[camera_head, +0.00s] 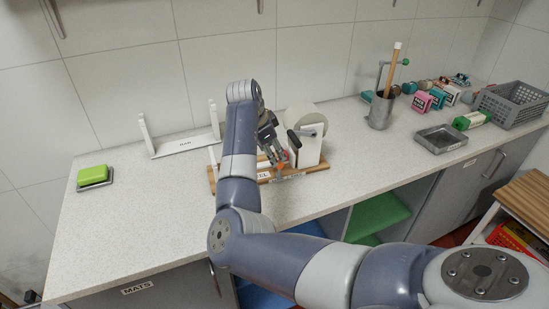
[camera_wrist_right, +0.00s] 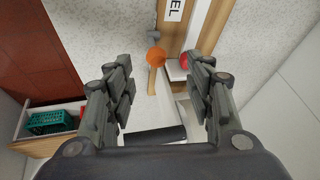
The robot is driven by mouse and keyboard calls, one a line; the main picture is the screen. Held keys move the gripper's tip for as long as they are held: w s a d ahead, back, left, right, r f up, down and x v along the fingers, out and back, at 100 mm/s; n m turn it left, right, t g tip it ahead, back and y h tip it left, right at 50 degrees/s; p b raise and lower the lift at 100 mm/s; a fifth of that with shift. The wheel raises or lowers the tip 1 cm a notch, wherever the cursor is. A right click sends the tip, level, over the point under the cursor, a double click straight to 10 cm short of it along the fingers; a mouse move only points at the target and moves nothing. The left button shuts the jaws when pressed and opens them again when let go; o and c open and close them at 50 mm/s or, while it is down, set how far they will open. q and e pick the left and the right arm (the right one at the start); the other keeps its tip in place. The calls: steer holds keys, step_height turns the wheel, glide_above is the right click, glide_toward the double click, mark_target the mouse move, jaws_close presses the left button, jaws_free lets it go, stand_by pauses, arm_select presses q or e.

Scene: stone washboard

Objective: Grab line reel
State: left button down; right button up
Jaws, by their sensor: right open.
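The line reel (camera_head: 305,117) appears in the head view as a pale round drum behind a white upright plate (camera_head: 309,150), on a wooden base (camera_head: 318,166). The base's label is partly hidden and ends in "EL". My right gripper (camera_head: 279,157) is open at the left front of this plate, above the base. In the right wrist view, my open fingers (camera_wrist_right: 162,85) frame an orange ball (camera_wrist_right: 156,56) and a wooden strip. A red ball (camera_wrist_right: 184,60) lies near the right finger, and a black bar (camera_wrist_right: 155,136) shows lower down. Contact is unclear. My left gripper is not in view.
A white rack (camera_head: 183,144) stands behind on the counter, and a green sponge (camera_head: 93,174) lies in a dish at the left. A metal cup (camera_head: 381,111), a grey tray (camera_head: 440,139) and a grey basket (camera_head: 513,103) are to the right. The front left counter is clear.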

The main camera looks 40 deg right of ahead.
steer(key=x, duration=0.2)
steer(key=p+x, duration=0.1)
steer(key=x, duration=0.1)
steer(key=p+x, duration=0.1)
steer(key=x, duration=0.1)
steer(key=shift+s, duration=0.35)
steer(key=shift+d+f, duration=0.15)
steer(key=shift+f, duration=0.15)
steer(key=shift+w, duration=0.1)
jaws_close()
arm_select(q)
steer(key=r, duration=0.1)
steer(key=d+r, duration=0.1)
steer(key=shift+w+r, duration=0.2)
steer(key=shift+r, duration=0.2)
arm_select(e)
steer(key=shift+w+d+r, duration=0.1)
